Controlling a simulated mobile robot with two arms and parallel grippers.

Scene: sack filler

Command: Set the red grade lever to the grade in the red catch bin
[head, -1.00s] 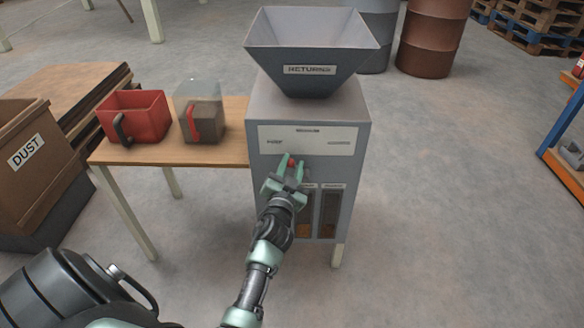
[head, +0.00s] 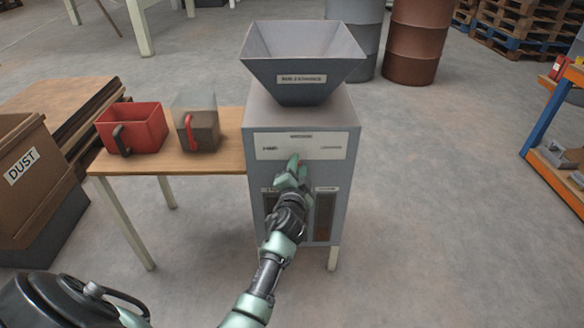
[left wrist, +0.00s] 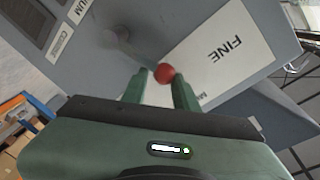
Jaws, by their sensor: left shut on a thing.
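The grade lever is a grey arm (left wrist: 140,53) with a red ball knob (left wrist: 164,73), seen in the left wrist view. My left gripper (head: 297,160) is at the front of the grey machine (head: 352,110), its fingers closed on the knob. In the left wrist view the fingertips (left wrist: 162,79) lie on both sides of it. The lever slants up the machine's front beside the label plate (head: 332,152); I cannot tell its exact mark. FINE is at the plate's left. A red open bin (head: 150,125) with a dark handle stands on the side table; its contents are hidden. My right gripper is not in view.
A clear jug (head: 203,125) with a red handle and grey-brown contents stands beside the red bin on the table (head: 225,155). A hopper (head: 300,75) tops the machine. Windows (head: 325,215) sit below the plate, partly behind my arm.

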